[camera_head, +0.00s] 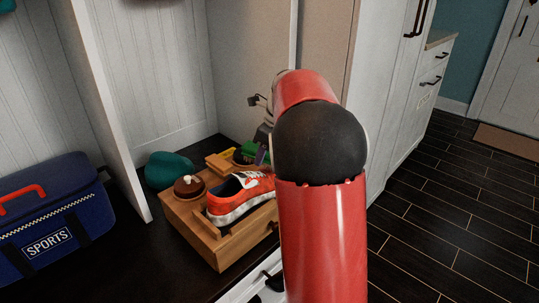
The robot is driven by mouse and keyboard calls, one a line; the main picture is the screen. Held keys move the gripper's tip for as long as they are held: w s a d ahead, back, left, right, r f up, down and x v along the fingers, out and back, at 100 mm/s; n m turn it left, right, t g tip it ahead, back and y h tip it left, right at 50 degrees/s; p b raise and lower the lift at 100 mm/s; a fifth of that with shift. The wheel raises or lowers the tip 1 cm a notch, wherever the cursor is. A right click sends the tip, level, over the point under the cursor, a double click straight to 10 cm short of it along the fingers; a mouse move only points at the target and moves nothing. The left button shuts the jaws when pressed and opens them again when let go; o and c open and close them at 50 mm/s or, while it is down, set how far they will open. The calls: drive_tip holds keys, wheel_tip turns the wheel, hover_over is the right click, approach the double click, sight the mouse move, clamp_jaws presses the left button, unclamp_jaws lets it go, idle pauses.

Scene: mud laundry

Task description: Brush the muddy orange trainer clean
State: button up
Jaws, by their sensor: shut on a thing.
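The orange trainer (242,192) sits on a wooden tray-like box (236,246) on the dark bench top. It has a white sole and dark blue trim; brownish marks show faintly along its side. My gripper (262,138) shows only in part beyond the trainer, to the left of my red arm, which covers much of that area. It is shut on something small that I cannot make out. A round brown object with a pale knob (188,185) sits at the box's left end; I cannot tell whether it is a brush.
A teal soft item (168,169) lies behind the box's left end. Small green and yellow things (246,154) crowd behind the trainer. A blue sports bag (50,222) stands at left, beyond a white upright divider (120,120). The dark floor (450,215) at right is clear.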

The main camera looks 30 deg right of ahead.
drive_tip(key=shift+w+a, duration=0.1)
drive_tip(key=shift+w, duration=0.2)
drive_tip(key=shift+f, duration=0.1)
idle(0.3)
drive_tip(key=shift+s, duration=0.1)
drive_tip(key=shift+s+d, duration=0.3)
drive_tip(key=shift+s, duration=0.55)
drive_tip(key=shift+s+d, duration=0.3)
drive_tip(key=shift+s, duration=0.5)
drive_tip(key=shift+w+a, duration=0.3)
drive_tip(key=shift+w, duration=0.6)
drive_tip(key=shift+w+a, duration=0.3)
drive_tip(key=shift+w, duration=0.55)
